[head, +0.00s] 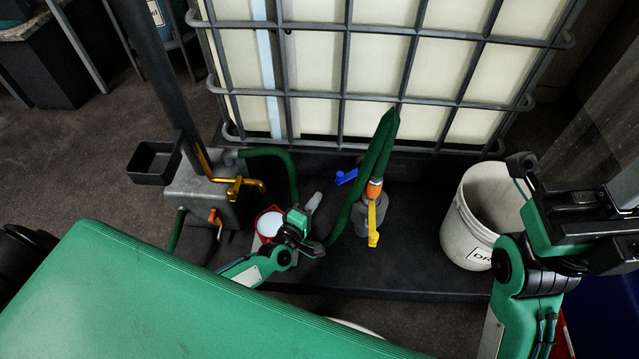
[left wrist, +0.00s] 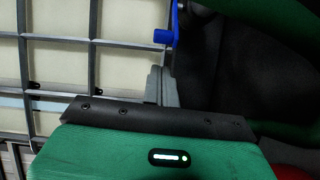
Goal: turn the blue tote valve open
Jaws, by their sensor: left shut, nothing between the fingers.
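The blue tote valve handle (head: 346,177) sits low in front of the caged tote (head: 345,75), left of a green hose. It also shows at the top of the left wrist view (left wrist: 165,35), with a blue bar running up from its knob. My left gripper (head: 314,201) is just below and left of the handle in the head view. Its grey fingers (left wrist: 161,84) are shut and empty, pointing toward the blue handle, with a small gap seen between. The valve body behind the handle is mostly hidden. My right arm (head: 540,240) is at the right; its fingertips are not clear.
A green hose (head: 372,165) with an orange fitting and a yellow handle (head: 374,222) stands close right of the blue handle. A white bucket (head: 470,215) is further right. Dark tray floor lies between.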

